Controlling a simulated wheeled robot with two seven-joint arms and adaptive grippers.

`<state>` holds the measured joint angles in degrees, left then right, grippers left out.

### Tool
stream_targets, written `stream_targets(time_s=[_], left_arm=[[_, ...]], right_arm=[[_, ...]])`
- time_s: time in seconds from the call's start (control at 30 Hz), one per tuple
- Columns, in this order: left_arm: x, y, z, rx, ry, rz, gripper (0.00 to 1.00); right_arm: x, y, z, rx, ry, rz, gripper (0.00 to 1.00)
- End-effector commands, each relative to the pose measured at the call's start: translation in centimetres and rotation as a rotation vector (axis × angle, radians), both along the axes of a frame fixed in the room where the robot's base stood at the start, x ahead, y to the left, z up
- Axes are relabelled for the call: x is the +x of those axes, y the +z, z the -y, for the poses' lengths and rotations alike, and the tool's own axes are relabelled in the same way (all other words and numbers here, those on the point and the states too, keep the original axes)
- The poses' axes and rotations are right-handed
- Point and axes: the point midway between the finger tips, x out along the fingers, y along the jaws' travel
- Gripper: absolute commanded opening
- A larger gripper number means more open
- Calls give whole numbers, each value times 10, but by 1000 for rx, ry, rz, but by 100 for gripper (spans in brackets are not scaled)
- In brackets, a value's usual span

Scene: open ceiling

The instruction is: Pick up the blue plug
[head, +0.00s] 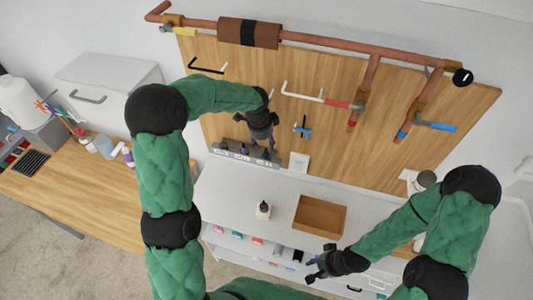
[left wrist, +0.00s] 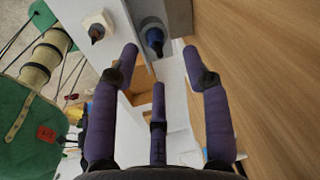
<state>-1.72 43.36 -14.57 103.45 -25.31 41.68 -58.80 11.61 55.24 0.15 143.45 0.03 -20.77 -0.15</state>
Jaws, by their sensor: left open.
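A dark blue plug (left wrist: 154,38) stands on a grey socket strip (left wrist: 177,12) in the left wrist view. It appears just beyond and between my left gripper's fingertips (left wrist: 160,52), which are spread apart and empty. In the head view the grey strip (head: 232,155) lies at the foot of the wooden panel and carries several dark plugs. Which of these is the blue one is hard to tell there. My left gripper (head: 264,142) hangs fingers down over the right part of the strip. My right gripper (head: 313,270) is low by the white cabinet, too small to judge its fingers.
A wooden panel (head: 340,125) with copper pipes (head: 330,43) and hooks stands behind the strip. A small bottle (head: 263,210) and a wooden tray (head: 320,215) stand on the white cabinet top (head: 225,195). A wooden desk (head: 90,185) is at left.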

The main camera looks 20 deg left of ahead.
Motion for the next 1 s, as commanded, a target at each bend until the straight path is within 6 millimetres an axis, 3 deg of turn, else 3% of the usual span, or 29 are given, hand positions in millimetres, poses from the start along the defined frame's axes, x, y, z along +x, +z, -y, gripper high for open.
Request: stream_targets(time_s=[0.4,0.7,0.73,0.9,1.0], left_arm=[[2,-45,7,-1,1,-1,47],[3,-49,7,-2,1,1,47],[3,-49,7,-2,1,0,44],[3,-49,7,-2,1,0,2],[3,-49,7,-2,1,0,1]], right_arm=[[0,16,0,0,0,1,40],[0,16,0,0,0,1,40],[0,16,0,0,0,1,40],[0,17,0,0,0,1,40],[0,17,0,0,0,1,40]])
